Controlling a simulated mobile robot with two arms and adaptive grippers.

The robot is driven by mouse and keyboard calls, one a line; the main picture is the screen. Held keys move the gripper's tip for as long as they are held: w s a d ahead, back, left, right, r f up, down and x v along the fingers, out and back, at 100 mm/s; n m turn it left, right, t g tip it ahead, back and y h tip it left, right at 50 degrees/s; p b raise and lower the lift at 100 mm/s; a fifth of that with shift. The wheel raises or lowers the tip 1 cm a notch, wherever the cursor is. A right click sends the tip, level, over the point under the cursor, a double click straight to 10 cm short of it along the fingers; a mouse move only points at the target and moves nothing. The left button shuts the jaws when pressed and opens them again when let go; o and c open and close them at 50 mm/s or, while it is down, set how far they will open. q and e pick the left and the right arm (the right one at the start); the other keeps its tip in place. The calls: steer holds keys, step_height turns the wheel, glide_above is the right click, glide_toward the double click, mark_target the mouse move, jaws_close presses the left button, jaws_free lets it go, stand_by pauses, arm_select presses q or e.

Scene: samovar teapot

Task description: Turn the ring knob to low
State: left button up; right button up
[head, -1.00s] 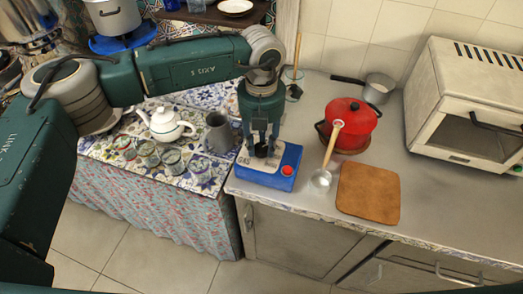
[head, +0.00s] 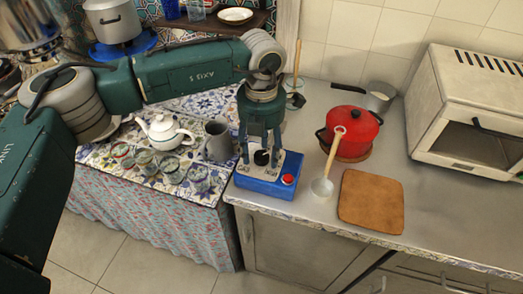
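A blue box (head: 262,187) with a pale top stands at the left end of the grey counter. A red knob (head: 288,180) sits at its front right corner, and a black round piece (head: 261,158) is on its top. Which of these is the ring knob, I cannot tell for sure. My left gripper (head: 261,163) points down over the box top. Its fingers are spread, one on each side of the black piece; whether they touch it I cannot tell. The red knob is just right of the fingers and clear of them. My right gripper is not in view.
Right of the box are a ladle (head: 322,187), a brown board (head: 371,201), a red pot (head: 352,128) and a toaster oven (head: 468,112). On the tiled table at left are a white teapot (head: 165,130), a grey jug (head: 217,141) and several glasses (head: 171,168).

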mark_target(261, 155)
arm_select(q)
step_height(261, 155, up, 12)
stand_by(0.6)
